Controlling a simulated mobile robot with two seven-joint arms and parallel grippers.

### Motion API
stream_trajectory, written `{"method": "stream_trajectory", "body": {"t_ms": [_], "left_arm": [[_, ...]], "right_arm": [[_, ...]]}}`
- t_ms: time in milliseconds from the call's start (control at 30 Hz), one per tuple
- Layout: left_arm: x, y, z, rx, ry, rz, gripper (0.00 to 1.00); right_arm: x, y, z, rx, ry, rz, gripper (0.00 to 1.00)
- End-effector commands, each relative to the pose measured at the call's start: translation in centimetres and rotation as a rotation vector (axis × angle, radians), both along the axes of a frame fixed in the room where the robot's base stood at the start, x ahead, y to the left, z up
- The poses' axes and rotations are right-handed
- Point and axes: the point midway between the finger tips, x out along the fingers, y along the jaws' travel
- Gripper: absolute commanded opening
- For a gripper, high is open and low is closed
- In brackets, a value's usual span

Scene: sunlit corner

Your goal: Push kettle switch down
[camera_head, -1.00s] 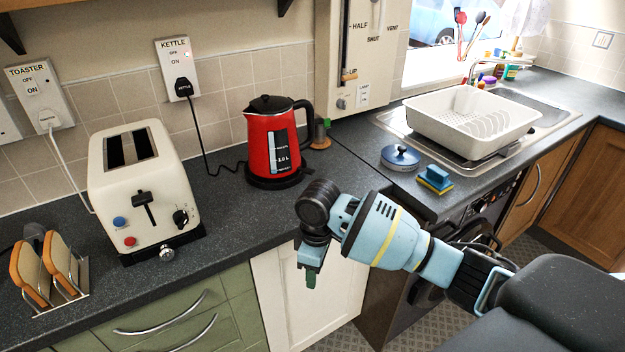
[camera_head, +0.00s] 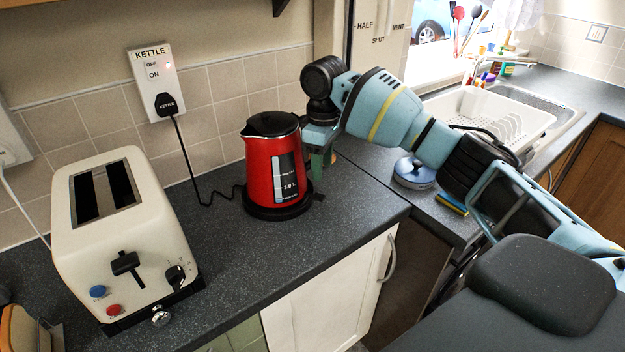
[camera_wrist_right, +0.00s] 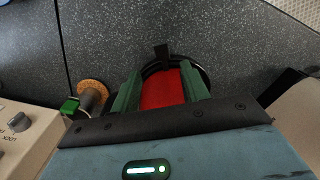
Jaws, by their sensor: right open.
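The red kettle (camera_head: 262,165) with its black lid stands upright on a black base (camera_head: 277,212) on the counter. A small black tab (camera_wrist_right: 161,52) sticks out from the base in the wrist view; it also shows at the base's right side in the head view (camera_head: 319,197). My right gripper (camera_wrist_right: 161,88) is open, its green fingers pointing down either side of the red kettle body in the wrist view. In the head view it hangs at the kettle's handle side and hides most of the handle. Contact cannot be told. My left gripper is out of view.
A cream toaster (camera_head: 125,235) stands to the left. A wall socket marked KETTLE (camera_head: 152,80) holds a black plug, its cord running to the kettle. The front counter is clear.

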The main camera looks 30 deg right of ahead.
Motion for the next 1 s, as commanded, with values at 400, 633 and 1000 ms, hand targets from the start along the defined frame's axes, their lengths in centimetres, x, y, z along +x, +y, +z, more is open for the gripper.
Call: {"method": "stream_trajectory", "body": {"t_ms": [400,633,1000], "left_arm": [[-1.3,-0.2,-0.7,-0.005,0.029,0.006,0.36],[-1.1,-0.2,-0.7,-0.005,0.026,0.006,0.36],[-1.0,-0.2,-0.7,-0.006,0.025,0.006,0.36]], "right_arm": [[-0.1,0.0,-2.8,-0.002,0.003,0.000,0.45],[-0.1,-0.1,-6.1,-0.002,0.002,-0.001,0.45],[0.0,0.0,-7.8,0.000,-0.001,-0.001,0.45]]}}
